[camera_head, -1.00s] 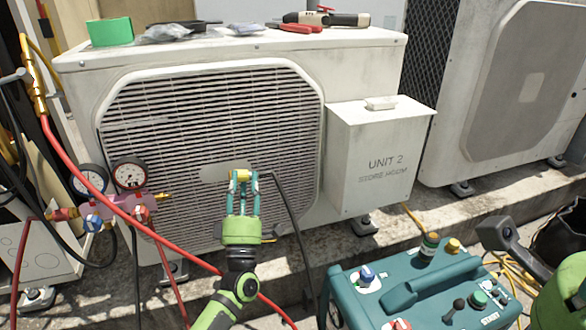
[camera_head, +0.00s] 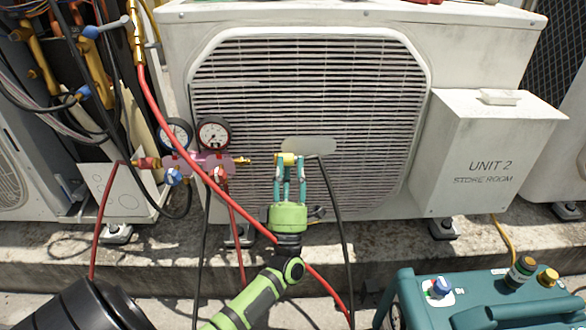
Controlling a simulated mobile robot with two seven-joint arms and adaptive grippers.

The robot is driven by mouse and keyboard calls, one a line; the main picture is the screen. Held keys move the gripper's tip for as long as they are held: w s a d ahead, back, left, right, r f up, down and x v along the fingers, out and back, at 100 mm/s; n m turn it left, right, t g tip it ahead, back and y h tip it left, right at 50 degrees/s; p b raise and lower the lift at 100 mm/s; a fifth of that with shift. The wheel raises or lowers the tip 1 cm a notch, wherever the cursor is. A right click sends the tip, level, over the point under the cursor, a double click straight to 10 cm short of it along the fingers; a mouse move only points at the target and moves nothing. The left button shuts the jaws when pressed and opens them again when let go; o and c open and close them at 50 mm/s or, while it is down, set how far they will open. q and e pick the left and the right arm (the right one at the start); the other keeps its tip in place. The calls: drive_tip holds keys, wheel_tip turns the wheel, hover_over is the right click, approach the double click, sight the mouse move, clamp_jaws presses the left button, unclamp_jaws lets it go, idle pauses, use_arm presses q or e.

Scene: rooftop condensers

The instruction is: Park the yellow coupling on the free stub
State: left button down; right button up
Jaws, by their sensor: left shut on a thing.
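The yellow coupling (camera_head: 287,159) is held between the fingertips of my left gripper (camera_head: 289,166), in front of the condenser grille. A black hose (camera_head: 332,195) runs from its right side and hangs down. The pink gauge manifold (camera_head: 195,163) is to the left. A brass stub (camera_head: 242,161) points right from its end, with nothing on it. The coupling is at about the stub's height in the picture, with a gap between them; depth is hard to tell. My right gripper is not in view.
A red hose (camera_head: 158,118) crosses in front of the manifold and runs down behind my left arm. Two gauges (camera_head: 213,133) sit above the manifold. The UNIT 2 box (camera_head: 482,150) and a teal machine (camera_head: 480,310) are at the right.

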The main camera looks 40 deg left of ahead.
use_arm(q)
drive_tip(key=shift+s+a+p, duration=0.35)
drive_tip(key=shift+s+a, duration=1)
drive_tip(key=shift+a, duration=0.15)
drive_tip(key=shift+s+a+f+p, duration=0.1)
drive_tip(key=shift+s+a+p, duration=0.2)
drive_tip(key=shift+s+a, duration=0.7)
idle(1.8)
drive_tip(key=c, duration=0.8)
unclamp_jaws()
drive_tip(key=shift+w, duration=0.1)
drive_tip(key=w+d, duration=0.2)
drive_tip(key=d, duration=0.1)
drive_tip(key=w+d+b, duration=0.1)
drive_tip(key=w+d, duration=0.1)
drive_tip(key=shift+w+d, duration=0.4)
drive_tip(key=shift+s, duration=0.1)
